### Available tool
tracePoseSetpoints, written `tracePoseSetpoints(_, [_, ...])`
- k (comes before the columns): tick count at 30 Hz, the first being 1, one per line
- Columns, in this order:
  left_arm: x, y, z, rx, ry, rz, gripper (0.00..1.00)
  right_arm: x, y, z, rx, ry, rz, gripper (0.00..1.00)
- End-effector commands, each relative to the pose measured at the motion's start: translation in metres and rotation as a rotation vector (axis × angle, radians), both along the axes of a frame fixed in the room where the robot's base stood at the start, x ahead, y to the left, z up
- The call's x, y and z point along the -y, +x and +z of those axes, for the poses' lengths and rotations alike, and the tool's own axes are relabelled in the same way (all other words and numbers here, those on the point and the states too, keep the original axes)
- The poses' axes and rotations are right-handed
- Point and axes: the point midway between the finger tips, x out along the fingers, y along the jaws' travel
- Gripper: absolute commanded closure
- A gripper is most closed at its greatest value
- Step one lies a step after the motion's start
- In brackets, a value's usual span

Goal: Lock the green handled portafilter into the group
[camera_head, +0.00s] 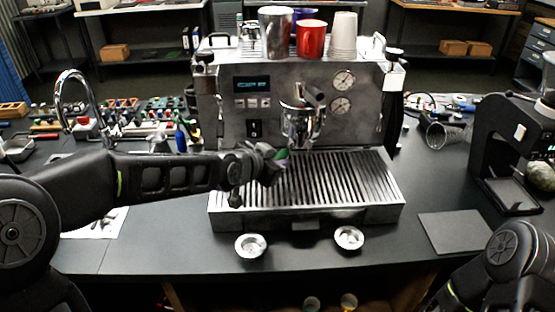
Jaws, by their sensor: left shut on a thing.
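The espresso machine (225,120) stands on the dark counter, its group (300,110) at the middle of its front above the slatted drip tray (350,180). My left gripper (272,163) is in front of the machine, below and slightly left of the group, over the drip tray. It is shut on the green handle of the portafilter (283,154), of which only a small green part shows. The rest of the portafilter is hidden or hard to make out, so I cannot tell whether its head touches the group. My right gripper is out of view.
Two small round metal dishes (251,245) lie at the counter's front edge. A grinder (505,150) and a flat dark mat (454,232) are at the right. Cups (311,39) stand on the machine. Tools and a curved tap (72,95) are at the left.

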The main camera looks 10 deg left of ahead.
Motion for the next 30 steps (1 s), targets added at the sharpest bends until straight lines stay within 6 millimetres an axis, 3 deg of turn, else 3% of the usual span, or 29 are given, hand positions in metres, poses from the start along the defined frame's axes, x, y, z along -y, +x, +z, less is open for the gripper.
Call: tracePoseSetpoints(30, [0.0002, 0.0004, 0.0093, 0.003, -0.001, 0.000, 1.00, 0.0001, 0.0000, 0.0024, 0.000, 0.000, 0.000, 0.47])
